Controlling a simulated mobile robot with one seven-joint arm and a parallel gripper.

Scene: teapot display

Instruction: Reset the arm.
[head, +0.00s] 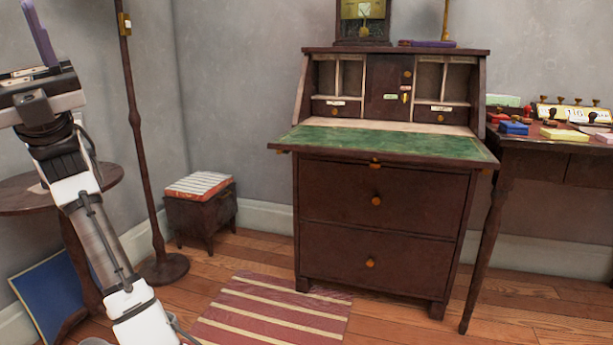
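My arm rises along the left edge of the head view, with white and grey links. My gripper (42,84) is at its upper end, at the far left, up in front of the grey wall and left of the dark pole. A purple upright piece (40,32) stands up from it and runs to the top edge; I cannot tell whether it is a finger. The fingertips do not show clearly, so opening and any held thing cannot be told. The gripper is well apart from the writing desk (375,190).
A round table (95,184) stands behind my arm, with a blue panel (50,295) below. A dark floor pole (137,130) is close right of the arm. A footstool (200,212), striped rug (270,312) and side table (550,165) stand farther right. Floor by the rug is clear.

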